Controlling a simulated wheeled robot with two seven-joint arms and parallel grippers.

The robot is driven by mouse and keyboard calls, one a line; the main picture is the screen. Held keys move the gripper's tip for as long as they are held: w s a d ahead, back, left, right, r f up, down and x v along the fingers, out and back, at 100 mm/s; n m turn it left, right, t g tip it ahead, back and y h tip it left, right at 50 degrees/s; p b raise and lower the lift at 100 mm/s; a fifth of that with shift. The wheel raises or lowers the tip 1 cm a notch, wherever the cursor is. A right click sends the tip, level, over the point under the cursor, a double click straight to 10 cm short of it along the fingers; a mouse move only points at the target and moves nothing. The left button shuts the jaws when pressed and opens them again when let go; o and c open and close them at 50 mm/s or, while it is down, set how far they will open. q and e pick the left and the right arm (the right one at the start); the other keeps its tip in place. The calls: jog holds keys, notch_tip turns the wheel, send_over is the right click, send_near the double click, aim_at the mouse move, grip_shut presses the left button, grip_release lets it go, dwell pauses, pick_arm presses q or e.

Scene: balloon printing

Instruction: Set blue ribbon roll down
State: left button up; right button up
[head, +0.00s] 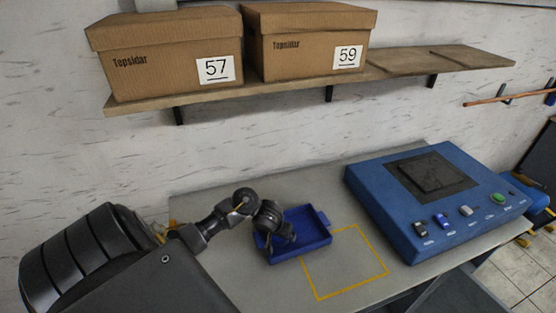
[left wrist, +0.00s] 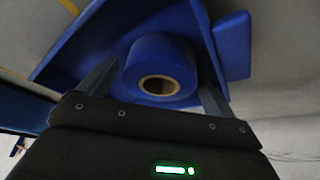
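The blue ribbon roll (left wrist: 162,62) shows end-on in the left wrist view, with a tan core around a dark hole. It is over or in the blue tray (left wrist: 72,62); whether it touches the tray floor cannot be told. In the head view my left gripper (head: 285,234) is low inside the left part of the blue tray (head: 316,240), pointing down, and hides the roll. My right gripper is not in view.
A yellow outlined square (head: 345,262) on the grey table (head: 225,215) is empty, right beside the tray. A blue machine (head: 395,215) with buttons stands further right. A wall shelf (head: 300,88) holds box 57 (head: 150,70) and box 59 (head: 300,55) above.

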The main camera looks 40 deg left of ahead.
pick_arm(q)
jog(key=p+v, duration=0.7)
jog(key=v, duration=0.5)
jog(key=shift+r+p, duration=0.3)
jog(key=shift+p, duration=0.05)
dwell(0.4)
